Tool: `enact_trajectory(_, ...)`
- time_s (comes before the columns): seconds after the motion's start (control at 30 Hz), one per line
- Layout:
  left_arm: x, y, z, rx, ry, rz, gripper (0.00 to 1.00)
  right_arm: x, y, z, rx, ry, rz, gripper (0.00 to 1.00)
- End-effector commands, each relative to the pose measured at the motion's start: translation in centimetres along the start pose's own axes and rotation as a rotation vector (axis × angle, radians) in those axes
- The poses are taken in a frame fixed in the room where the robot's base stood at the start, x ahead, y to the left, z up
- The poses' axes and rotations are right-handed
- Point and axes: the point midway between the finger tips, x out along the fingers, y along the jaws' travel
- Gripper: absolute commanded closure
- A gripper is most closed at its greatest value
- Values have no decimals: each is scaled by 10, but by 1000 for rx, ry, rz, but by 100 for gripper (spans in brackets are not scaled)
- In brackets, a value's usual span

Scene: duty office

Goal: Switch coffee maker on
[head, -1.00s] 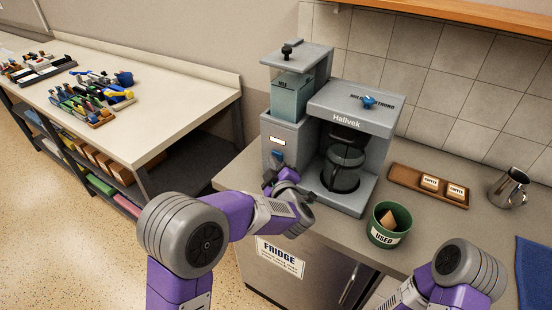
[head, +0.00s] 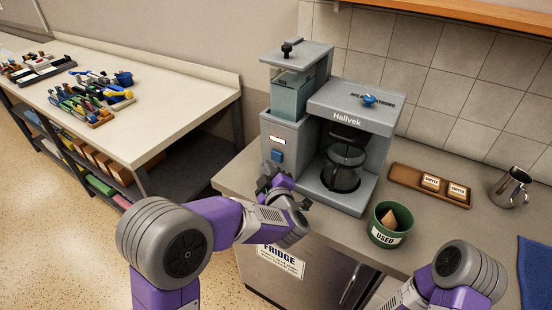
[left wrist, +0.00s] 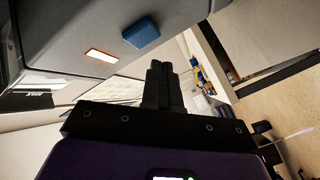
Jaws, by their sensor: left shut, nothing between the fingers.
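The grey coffee maker (head: 350,108) stands on the counter, with a glass carafe (head: 344,168) in its bay. On its left front are a blue switch (head: 277,155) and, above it, a small lit panel (head: 278,141). The blue switch (left wrist: 141,32) and the lit panel (left wrist: 101,56) also show in the left wrist view. My left gripper (head: 269,170) is shut and empty, just below and in front of the switch, apart from it. Its closed fingers (left wrist: 159,68) show in the left wrist view. My right gripper is out of view; only part of that arm shows.
A green bin marked USED (head: 390,226) stands right of my left gripper. A wooden tray (head: 408,183) with two packets and a metal jug (head: 510,187) are farther right. A workbench (head: 170,105) with tools is at the left.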

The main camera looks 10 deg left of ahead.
Motion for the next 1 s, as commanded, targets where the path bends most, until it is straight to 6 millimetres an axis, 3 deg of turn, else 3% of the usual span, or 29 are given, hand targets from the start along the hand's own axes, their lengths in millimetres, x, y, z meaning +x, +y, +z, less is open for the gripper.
enact_trajectory(0.5,-34,-24,-24,-1,0,1,100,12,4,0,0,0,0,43)
enact_trajectory(1.0,-35,-25,-25,-1,0,1,100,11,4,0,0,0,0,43)
